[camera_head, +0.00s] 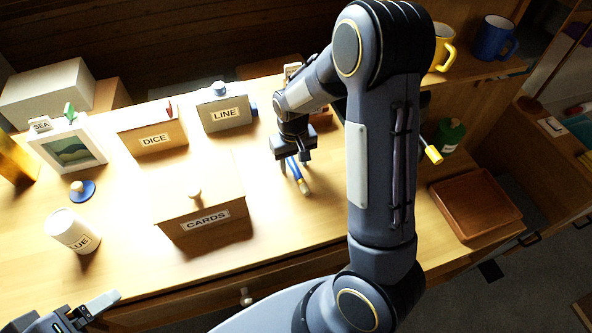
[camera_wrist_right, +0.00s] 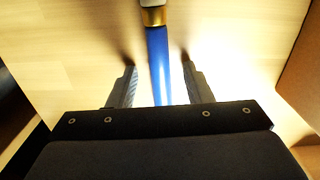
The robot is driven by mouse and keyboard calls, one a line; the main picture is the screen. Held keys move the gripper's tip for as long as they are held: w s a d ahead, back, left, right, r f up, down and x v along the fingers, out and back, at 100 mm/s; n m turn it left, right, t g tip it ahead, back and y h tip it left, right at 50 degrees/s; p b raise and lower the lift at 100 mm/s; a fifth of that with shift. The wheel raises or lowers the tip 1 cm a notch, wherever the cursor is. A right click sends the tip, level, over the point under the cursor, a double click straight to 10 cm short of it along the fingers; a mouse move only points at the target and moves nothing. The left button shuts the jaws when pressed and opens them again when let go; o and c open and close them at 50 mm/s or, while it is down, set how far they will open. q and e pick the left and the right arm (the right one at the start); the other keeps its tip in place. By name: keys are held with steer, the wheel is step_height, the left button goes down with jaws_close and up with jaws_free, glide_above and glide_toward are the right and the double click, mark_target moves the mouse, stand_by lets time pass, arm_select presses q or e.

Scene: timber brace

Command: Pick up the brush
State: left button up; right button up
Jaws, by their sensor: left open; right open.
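The brush (camera_head: 292,169) lies on the table below my right gripper (camera_head: 293,157), with a blue handle and a gold-coloured band toward the front. In the right wrist view the blue handle of the brush (camera_wrist_right: 158,60) runs between the two fingers of my right gripper (camera_wrist_right: 159,70), with a gap on each side. The right gripper is open and points down at the table. The brush's far tip is cut off at the top of that view. My left gripper (camera_head: 88,311) is open and empty at the lower left, near the table's front edge.
A CARDS box (camera_head: 200,205) stands left of the brush; DICE (camera_head: 152,136) and LINE (camera_head: 224,112) boxes stand behind it. A white GLUE-like jar (camera_head: 72,231) and a picture frame (camera_head: 68,147) are left. A brown tray (camera_head: 475,203) is right. My right arm hides part of the table.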

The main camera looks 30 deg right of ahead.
mark_target(293, 164)
jaws_close()
steer(key=shift+r, duration=0.1)
steer(key=shift+r, duration=0.45)
step_height(293, 164, up, 2)
steer(key=shift+r, duration=0.25)
steer(key=s+a+r, duration=0.7)
steer(key=a+r, duration=0.2)
steer(key=a, duration=0.3)
steer(key=shift+s+r, duration=0.25)
